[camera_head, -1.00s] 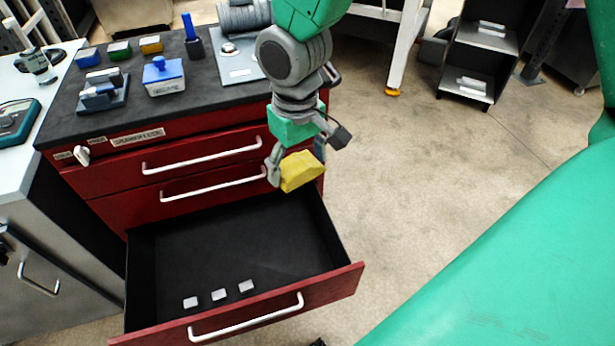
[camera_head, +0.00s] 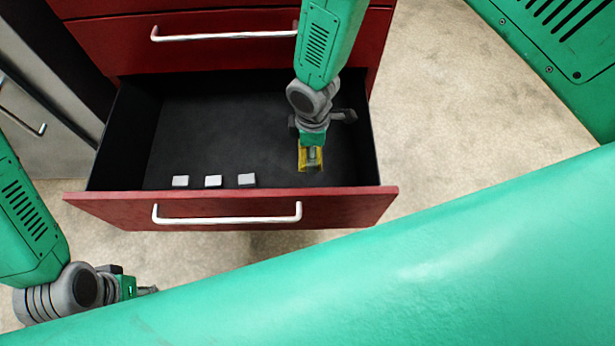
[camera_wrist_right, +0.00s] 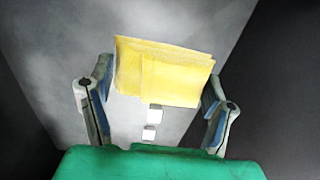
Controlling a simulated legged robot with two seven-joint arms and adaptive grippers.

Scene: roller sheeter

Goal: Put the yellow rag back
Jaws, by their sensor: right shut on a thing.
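The yellow rag (camera_head: 303,162) is a folded yellow piece inside the open black-lined drawer (camera_head: 230,130), towards its right side. In the right wrist view the rag (camera_wrist_right: 165,72) spans the space between my two fingers, with drawer floor behind it. My right gripper (camera_head: 311,158) reaches down into the drawer and is shut on the rag; it also shows in the right wrist view (camera_wrist_right: 157,88). I cannot tell whether the rag touches the drawer floor. My left gripper (camera_head: 146,290) is at the lower left, outside the drawer, partly hidden, its fingers too small to read.
Three small white blocks (camera_head: 213,181) lie in a row near the drawer's front. The red drawer front (camera_head: 330,205) has a white handle (camera_head: 228,215). Closed red drawers (camera_head: 200,55) rise behind. A grey cabinet (camera_head: 40,110) stands left. The drawer's middle is clear.

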